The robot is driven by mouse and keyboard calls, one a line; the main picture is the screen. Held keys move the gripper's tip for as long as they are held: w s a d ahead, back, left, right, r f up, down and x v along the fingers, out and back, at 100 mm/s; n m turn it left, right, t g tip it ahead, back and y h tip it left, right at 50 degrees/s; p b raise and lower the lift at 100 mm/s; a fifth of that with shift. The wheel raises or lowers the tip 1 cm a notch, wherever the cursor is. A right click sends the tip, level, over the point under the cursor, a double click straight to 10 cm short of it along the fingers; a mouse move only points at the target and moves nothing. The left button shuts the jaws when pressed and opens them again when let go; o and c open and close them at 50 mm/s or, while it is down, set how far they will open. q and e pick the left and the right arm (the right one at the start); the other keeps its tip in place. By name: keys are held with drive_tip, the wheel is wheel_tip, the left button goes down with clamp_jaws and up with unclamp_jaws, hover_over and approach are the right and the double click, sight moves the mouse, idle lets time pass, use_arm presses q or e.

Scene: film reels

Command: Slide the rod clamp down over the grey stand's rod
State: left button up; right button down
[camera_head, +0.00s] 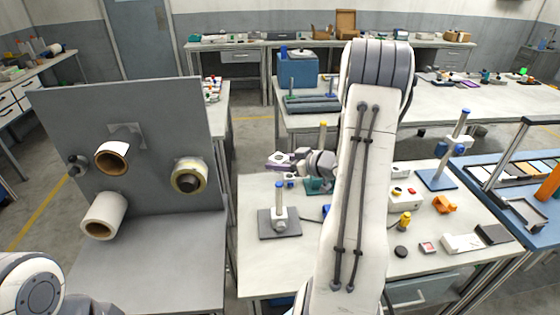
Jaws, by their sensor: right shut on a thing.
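The grey stand (270,229) is on the near table, left of my right forearm. It has a flat grey base and a short upright rod (279,198) with a blue top. My right gripper (283,161) is above and behind this stand as seen here, shut on a small purple piece, which seems to be the rod clamp (277,158). The clamp looks apart from the rod; its hole cannot be made out. My left gripper is out of view; only part of my left arm shows at the lower left.
A green stand (317,187) with a yellow-topped rod is close behind my right wrist. A blue stand (436,180) is at the right. A grey panel with rolls (104,216) stands at the left. An orange part (445,204) and small boxes lie right of my forearm.

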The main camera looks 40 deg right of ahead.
drive_tip(key=shift+f, duration=0.1)
idle(0.3)
drive_tip(key=b, duration=0.3)
hover_over(279, 198)
drive_tip(key=shift+w+d+f, duration=0.15)
drive_tip(key=shift+f, duration=0.65)
drive_tip(key=shift+w+d+f, duration=0.1)
drive_tip(key=shift+w+f, duration=0.05)
drive_tip(key=shift+f, duration=0.65)
drive_tip(key=shift+w+d+f, duration=0.15)
drive_tip(key=shift+f, duration=0.65)
drive_tip(key=shift+f, duration=0.1)
drive_tip(key=shift+f+b, duration=1.8)
drive_tip(key=shift+f, duration=0.6)
drive_tip(key=shift+f+b, duration=1.7)
drive_tip(key=shift+f, duration=0.75)
